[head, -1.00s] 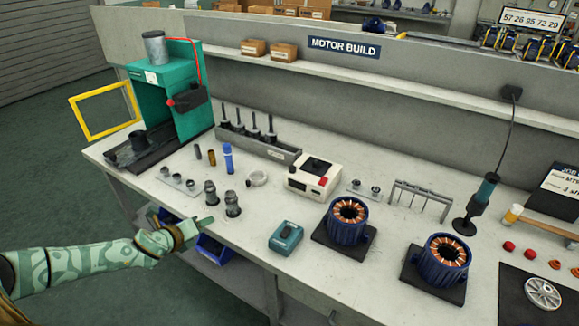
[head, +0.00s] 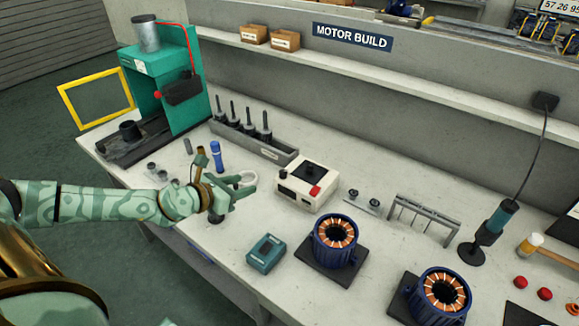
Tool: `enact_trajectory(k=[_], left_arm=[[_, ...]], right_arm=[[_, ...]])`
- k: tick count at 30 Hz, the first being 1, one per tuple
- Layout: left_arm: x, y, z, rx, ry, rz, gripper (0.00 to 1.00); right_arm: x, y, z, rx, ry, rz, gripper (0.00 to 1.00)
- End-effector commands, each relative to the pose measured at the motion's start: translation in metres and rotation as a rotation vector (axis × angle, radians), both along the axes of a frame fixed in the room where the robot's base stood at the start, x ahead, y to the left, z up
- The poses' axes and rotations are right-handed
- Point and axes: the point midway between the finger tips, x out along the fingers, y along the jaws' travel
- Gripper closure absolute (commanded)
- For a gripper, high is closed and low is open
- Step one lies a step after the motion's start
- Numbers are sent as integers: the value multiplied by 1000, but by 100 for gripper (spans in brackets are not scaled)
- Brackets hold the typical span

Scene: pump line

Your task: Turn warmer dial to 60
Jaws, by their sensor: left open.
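The warmer (head: 307,184) is a cream box with a black plate on top and a red part at its front right corner. It stands on the bench right of my left gripper. Its dial and any numbers are too small to read. My left gripper (head: 249,186) is open and empty over the bench, left of the warmer and apart from it. The gripper and forearm hide part of the white ring and the dark fittings behind them. My right gripper is not in view.
A teal block (head: 266,253) lies in front of the warmer. A blue motor stator (head: 335,240) stands right of it. A grey rack with upright pins (head: 250,143) is behind. A blue cylinder (head: 217,157) stands left. Some bench between gripper and warmer is clear.

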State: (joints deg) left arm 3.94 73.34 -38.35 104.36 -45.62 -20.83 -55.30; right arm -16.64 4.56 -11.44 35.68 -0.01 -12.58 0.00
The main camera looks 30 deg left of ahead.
Motion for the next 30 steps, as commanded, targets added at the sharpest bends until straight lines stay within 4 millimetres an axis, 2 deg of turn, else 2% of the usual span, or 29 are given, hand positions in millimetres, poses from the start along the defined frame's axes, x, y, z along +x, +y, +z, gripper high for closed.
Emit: enact_trajectory(k=[4,7,12,21,25,30], left_arm=[[11,-1,-5,-1,-3,4,55],[27,-5,-10,-4,-5,1,55],[66,-12,-28,-4,-4,2,55],[127,-23,-56,-2,-1,0,55],[140,-25,-62,-2,0,1,55],[147,-26,-63,-2,0,1,55]], right_arm=[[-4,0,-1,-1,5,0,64],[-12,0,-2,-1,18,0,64],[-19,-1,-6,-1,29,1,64],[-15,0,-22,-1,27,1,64],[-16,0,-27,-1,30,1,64],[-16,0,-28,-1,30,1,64]])
